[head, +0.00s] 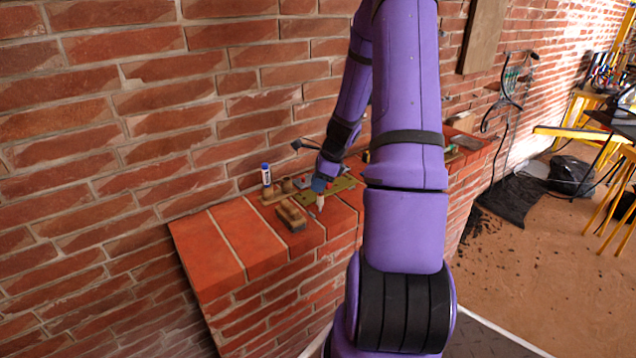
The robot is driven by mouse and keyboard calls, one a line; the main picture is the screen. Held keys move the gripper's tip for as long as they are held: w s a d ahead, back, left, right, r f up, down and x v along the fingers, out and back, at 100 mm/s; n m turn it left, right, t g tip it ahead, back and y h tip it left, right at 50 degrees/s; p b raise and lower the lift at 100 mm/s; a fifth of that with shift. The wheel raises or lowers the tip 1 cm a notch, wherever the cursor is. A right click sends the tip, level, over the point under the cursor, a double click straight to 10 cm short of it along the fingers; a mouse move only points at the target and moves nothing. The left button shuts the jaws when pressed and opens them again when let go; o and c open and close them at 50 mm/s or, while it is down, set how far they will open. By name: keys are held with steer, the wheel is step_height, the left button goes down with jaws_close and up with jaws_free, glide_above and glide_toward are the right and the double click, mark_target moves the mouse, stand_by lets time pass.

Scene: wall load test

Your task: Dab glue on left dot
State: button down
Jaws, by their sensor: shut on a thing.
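My gripper (322,186) is small and far off at the end of my purple arm, low over the brick ledge. It is shut on a small pale thing (320,203), which points down beneath it. This may be the glue, but it is too small to be sure. An olive-green plate (343,184) lies on the ledge beside and behind the gripper. I cannot make out a left dot; it may be hidden or too small. I cannot tell whether the pale thing touches the surface below.
The brick ledge (231,237) juts from the brick wall (150,110); its left end is bare. A white tube with a blue top (266,174) stands near the wall. A brown wooden block (291,216) lies in front. My upper arm hides the middle of the ledge.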

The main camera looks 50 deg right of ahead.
steer(key=shift+f, duration=0.4)
stand_by(1.2)
steer(key=shift+r, duration=3)
